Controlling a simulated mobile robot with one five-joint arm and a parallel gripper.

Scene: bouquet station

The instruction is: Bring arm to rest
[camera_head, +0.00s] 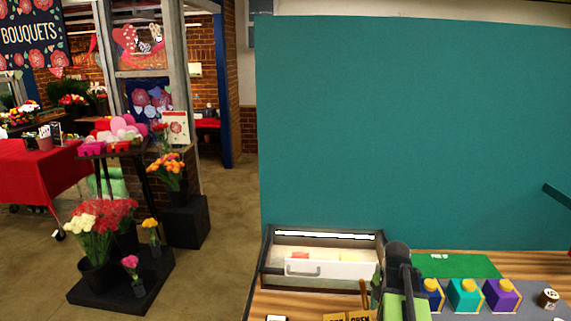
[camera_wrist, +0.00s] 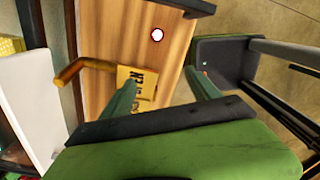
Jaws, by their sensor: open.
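My arm (camera_head: 399,268) shows at the bottom of the head view, in front of the wooden table. Its black and green parts stand over the table's front area. In the wrist view, my gripper (camera_wrist: 165,88) has two green fingers spread apart with nothing between them. A yellow sign (camera_wrist: 138,76) with black lettering lies behind the left finger, which partly covers it. I cannot tell whether the finger touches it. The fingertips are hidden in the head view.
A drawer unit (camera_head: 315,268) with a white front stands left of my arm. Right of it are a green mat (camera_head: 455,265), blue (camera_head: 432,295), teal (camera_head: 465,295) and purple (camera_head: 501,295) blocks, and a small jar (camera_head: 548,298). A teal wall (camera_head: 420,130) stands behind.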

